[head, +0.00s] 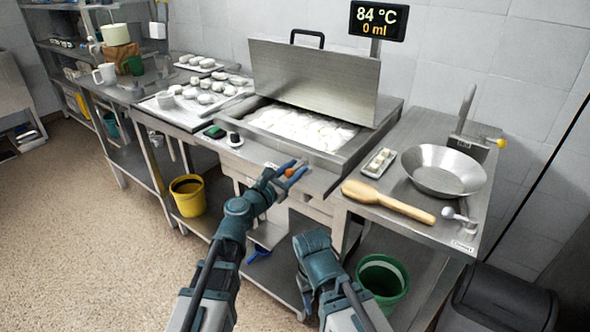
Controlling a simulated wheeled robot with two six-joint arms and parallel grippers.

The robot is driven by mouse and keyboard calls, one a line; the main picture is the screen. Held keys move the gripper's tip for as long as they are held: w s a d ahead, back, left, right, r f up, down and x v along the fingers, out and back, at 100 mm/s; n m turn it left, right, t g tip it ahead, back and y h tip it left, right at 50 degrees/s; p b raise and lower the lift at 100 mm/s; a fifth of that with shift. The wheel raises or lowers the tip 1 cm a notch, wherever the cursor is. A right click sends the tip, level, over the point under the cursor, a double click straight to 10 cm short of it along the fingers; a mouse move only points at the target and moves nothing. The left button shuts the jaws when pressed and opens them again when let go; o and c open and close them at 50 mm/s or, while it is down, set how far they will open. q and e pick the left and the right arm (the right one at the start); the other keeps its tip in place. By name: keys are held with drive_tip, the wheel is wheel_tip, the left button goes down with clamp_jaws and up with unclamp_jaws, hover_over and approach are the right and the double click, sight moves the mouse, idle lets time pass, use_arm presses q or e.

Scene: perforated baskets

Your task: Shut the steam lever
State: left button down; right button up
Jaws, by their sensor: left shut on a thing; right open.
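The steam vat (350,155) is a steel basin holding white foam or dough pieces, with its flat lid (315,85) tilted up behind it. A small orange knob (290,172), seemingly the steam lever's end, shows at the vat's front edge. My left gripper (291,169) is shut around this knob, its blue-tipped fingers on either side. The lever's shaft is hidden, so I cannot tell its angle. My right gripper (304,292) is low in front of the counter, apart from the lever, open and empty; its fingers are small and partly hidden.
A display (378,20) reads 84 °C and 0 ml. A wooden paddle (388,202), metal pan (443,170) and small tray (379,162) occupy the right counter. A black-knobbed control (234,139) sits left. A yellow bucket (188,196) and green bucket (382,280) stand below.

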sight(304, 160)
idle(0.9)
use_arm(q)
drive_tip(key=m+g+h, duration=0.1)
drive_tip(key=w+a+m+g+h, duration=0.1)
drive_tip(key=g+h, duration=0.1)
drive_tip(key=shift+w+m, duration=0.2)
drive_tip(key=shift+m, duration=0.2)
drive_tip(key=m+g+h, duration=0.1)
drive_tip(key=w+m+g+h, duration=0.1)
drive_tip(key=g, duration=0.1)
drive_tip(key=shift+a+m, duration=0.3)
drive_tip(key=shift+a, duration=0.1)
drive_tip(key=m+g+h, duration=0.1)
drive_tip(key=g, duration=0.2)
drive_tip(key=w+m+g+h, duration=0.1)
drive_tip(key=m+g, duration=0.1)
drive_tip(key=shift+w+a+m+g, duration=0.2)
drive_tip(key=shift+m+g, duration=0.1)
drive_tip(key=shift+g, duration=0.1)
drive_tip(key=shift+w+m+g, duration=0.1)
drive_tip(key=shift+m+g, duration=0.5)
drive_tip(key=shift+g, duration=0.6)
drive_tip(key=c, duration=0.6)
unclamp_jaws()
drive_tip(key=shift+d, duration=0.1)
